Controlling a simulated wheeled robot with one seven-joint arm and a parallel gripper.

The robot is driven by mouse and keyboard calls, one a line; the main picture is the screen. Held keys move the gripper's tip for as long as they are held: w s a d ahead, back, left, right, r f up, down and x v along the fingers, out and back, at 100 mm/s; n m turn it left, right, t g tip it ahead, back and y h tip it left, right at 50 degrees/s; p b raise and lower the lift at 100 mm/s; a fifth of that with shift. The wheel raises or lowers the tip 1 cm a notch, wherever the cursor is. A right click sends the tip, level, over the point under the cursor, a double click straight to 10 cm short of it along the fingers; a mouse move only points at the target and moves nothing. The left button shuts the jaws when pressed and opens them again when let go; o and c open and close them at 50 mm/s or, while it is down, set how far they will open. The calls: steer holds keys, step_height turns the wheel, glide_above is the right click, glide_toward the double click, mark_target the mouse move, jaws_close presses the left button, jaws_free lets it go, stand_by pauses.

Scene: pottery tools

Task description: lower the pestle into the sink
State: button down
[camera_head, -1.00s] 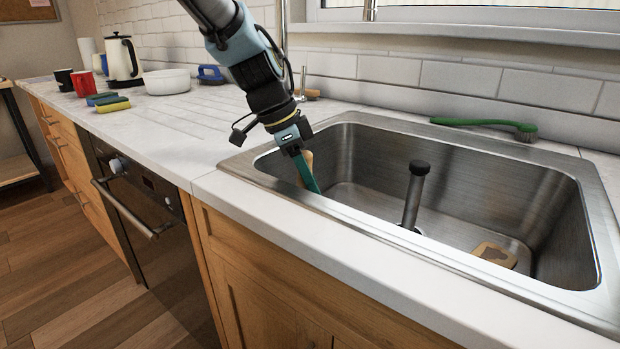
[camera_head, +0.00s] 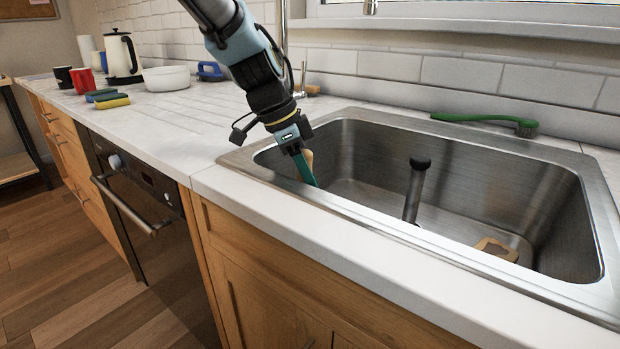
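My gripper (camera_head: 306,170) points down over the left end of the steel sink (camera_head: 352,201), its fingertips just inside the near-left rim. One teal finger shows. A tan, rounded piece, seemingly the pestle (camera_head: 309,157), shows beside that finger and appears held. Most of it is hidden by the finger and the sink's near rim, so its lower end cannot be seen. The gripper looks shut on it.
A dark rod with a round black top (camera_head: 420,163) stands upright in the sink's middle. A flat tan piece (camera_head: 494,246) with an opening lies at the right. A green brush (camera_head: 485,119) lies behind the sink. Sponges (camera_head: 110,101) lie on the left counter.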

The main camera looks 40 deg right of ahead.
steer(key=shift+f+b, duration=0.9)
steer(key=shift+f, duration=0.25)
stand_by(0.4)
steer(key=shift+c, duration=2.2)
jaws_free()
